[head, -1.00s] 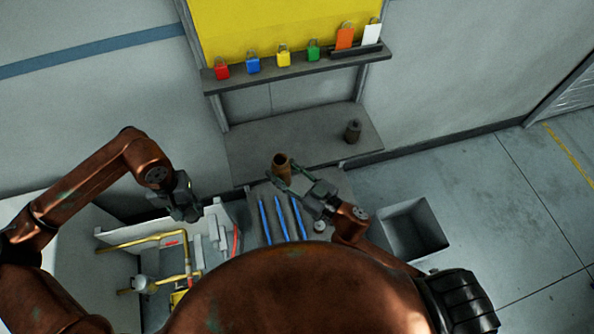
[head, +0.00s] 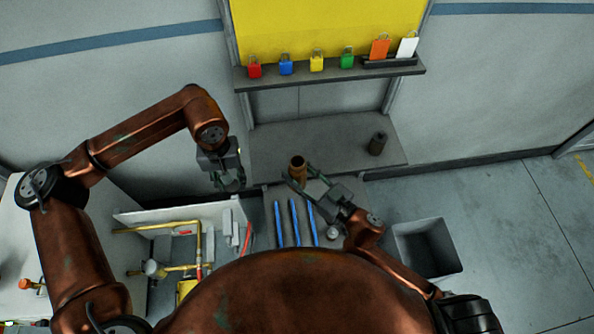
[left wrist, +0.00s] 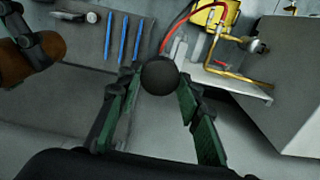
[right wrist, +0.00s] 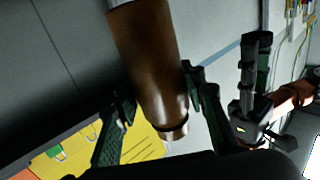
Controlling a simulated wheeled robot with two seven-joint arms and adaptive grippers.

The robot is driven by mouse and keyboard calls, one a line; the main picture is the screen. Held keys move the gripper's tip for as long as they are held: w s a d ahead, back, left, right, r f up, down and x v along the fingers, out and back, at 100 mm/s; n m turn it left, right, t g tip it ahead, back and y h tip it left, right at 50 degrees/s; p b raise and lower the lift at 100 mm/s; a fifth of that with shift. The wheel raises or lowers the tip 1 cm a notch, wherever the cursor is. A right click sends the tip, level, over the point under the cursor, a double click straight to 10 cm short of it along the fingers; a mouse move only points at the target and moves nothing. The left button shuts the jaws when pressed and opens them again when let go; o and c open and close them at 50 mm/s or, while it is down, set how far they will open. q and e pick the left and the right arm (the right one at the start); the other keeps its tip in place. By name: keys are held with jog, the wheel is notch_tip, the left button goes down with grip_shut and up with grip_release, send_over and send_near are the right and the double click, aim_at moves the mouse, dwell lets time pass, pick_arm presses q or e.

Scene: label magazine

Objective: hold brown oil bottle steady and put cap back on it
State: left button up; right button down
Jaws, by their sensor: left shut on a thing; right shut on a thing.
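The brown oil bottle (head: 297,167) is upright with its dark open mouth facing up in the head view. My right gripper (head: 301,180) is shut around its side; the bottle (right wrist: 150,65) also fills the middle of the right wrist view between the fingers. My left gripper (head: 231,183) is left of the bottle and apart from it. It is shut on the black round cap (left wrist: 160,75), seen between its fingertips in the left wrist view. The cap's underside is hidden there. The bottle (left wrist: 22,62) shows at that view's left edge.
Blue pens (head: 294,222) and a small pale round object (head: 333,232) lie on the grey worktop. A dark cylinder (head: 377,143) stands on the lower shelf. Padlocks line the upper shelf (head: 330,75). An open grey bin (head: 425,247) is at right; yellow pipework (head: 157,228) is at left.

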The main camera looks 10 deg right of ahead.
pick_arm(q)
jog(key=w+d+r, duration=0.2)
jog(key=d+r, duration=0.4)
jog(key=d, duration=0.3)
notch_tip(320, 180, up, 6)
jog(key=r, duration=0.1)
send_over(297, 161)
jog(key=shift+d+f+n, duration=0.1)
jog(key=shift+f+n, duration=0.15)
jog(key=shift+n, duration=0.05)
jog(key=shift+f, duration=0.15)
jog(key=shift+f, duration=1.9)
jog(key=shift+f, duration=0.85)
jog(key=shift+f, duration=0.6)
